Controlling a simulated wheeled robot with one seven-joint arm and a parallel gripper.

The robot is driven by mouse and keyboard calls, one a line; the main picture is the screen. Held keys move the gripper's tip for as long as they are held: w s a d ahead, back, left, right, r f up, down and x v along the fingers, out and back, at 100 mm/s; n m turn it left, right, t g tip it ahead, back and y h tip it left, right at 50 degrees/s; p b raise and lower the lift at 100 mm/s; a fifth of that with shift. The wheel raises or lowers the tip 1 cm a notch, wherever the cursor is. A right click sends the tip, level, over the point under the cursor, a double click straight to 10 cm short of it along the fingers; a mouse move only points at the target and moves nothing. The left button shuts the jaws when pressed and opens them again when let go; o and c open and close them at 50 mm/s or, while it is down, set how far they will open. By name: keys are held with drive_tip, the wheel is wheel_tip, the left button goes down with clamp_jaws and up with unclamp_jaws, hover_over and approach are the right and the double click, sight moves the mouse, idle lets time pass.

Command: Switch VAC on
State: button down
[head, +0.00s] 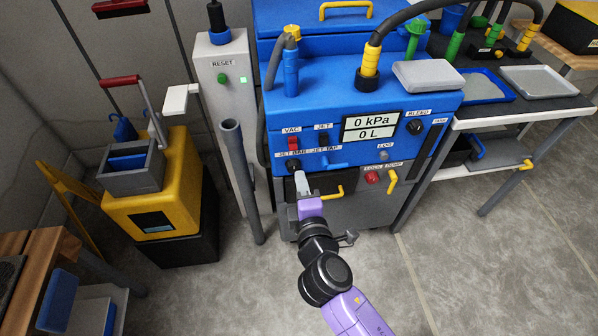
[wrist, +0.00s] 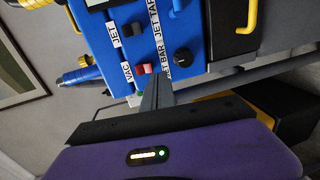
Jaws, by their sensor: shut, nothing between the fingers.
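The VAC switch (head: 293,143) is a small red rocker under the VAC label on the blue machine's front panel (head: 345,100). It also shows in the wrist view (wrist: 145,70), just beyond the fingertips. My gripper (head: 301,177) is shut and empty, in front of the panel and a little below the switch in the head view. In the wrist view its closed fingers (wrist: 157,91) point up at the panel close to the red switch; I cannot tell whether they touch it. The display (head: 370,126) reads 0 kPa and 0 L.
The dark JET switch (head: 323,140) is right of VAC. The black JET BAR knob (wrist: 182,56) is close to the fingers. A blue JET TAP lever (head: 334,163), yellow handle (head: 333,192) and red button (head: 372,177) are nearby. A grey pipe (head: 240,175) stands left.

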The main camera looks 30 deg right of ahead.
drive_tip(key=s+a+f, duration=0.1)
drive_tip(key=s+a, duration=0.1)
drive_tip(key=s, duration=0.4)
drive_tip(key=shift+b, duration=0.45)
